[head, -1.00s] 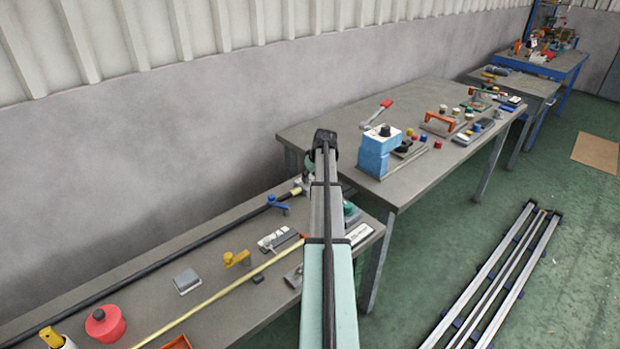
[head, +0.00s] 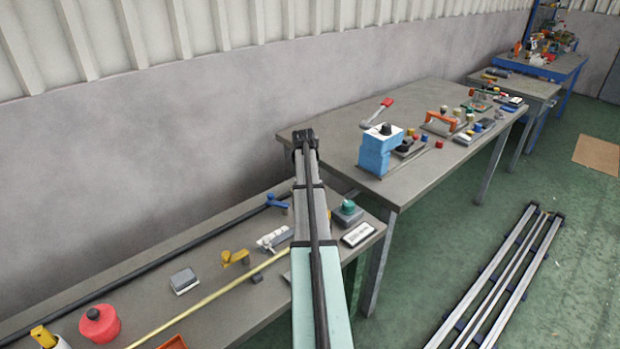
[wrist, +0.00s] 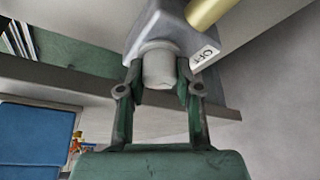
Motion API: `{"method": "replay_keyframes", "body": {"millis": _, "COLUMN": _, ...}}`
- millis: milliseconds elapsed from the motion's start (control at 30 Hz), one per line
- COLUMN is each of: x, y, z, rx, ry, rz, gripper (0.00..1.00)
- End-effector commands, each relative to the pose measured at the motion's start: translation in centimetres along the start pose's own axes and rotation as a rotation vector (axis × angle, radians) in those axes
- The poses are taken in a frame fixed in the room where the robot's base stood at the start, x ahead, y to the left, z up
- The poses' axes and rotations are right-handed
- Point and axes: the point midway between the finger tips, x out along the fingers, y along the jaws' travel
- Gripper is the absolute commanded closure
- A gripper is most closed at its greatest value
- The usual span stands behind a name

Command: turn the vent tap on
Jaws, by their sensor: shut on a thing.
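In the wrist view, my gripper (wrist: 158,92) is shut on a pale, stubby cylindrical part (wrist: 160,65) of a fitting, one finger on each side of it. The fitting has a grey body (wrist: 158,28), a brass-yellow round bar (wrist: 207,12) going off the top right, and a small white label (wrist: 205,57) reading OFF, upside down. I take this fitting for the vent tap; how far it is turned I cannot tell. In the head view, my arm hides the gripper and the fitting.
On the near bench (head: 228,290) are a blue-handled tap (head: 277,201) on a black pipe, a yellow-handled fitting (head: 235,257), a green-knobbed box (head: 347,210) and a red pot (head: 99,323). A second bench (head: 440,112) holds a blue block (head: 378,150).

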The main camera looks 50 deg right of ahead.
Motion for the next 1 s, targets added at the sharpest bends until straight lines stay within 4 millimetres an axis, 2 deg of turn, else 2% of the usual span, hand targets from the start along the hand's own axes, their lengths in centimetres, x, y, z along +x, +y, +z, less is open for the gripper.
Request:
{"method": "replay_keyframes", "body": {"millis": 500, "x": 0.17, "y": -0.04, "z": 0.01, "rx": 0.412, "ry": -0.003, "rz": 0.172, "gripper": 1.0}}
{"method": "replay_keyframes", "body": {"millis": 1000, "x": 0.07, "y": 0.02, "z": 0.1, "rx": 0.568, "ry": -0.004, "rz": 0.235, "gripper": 1.0}}
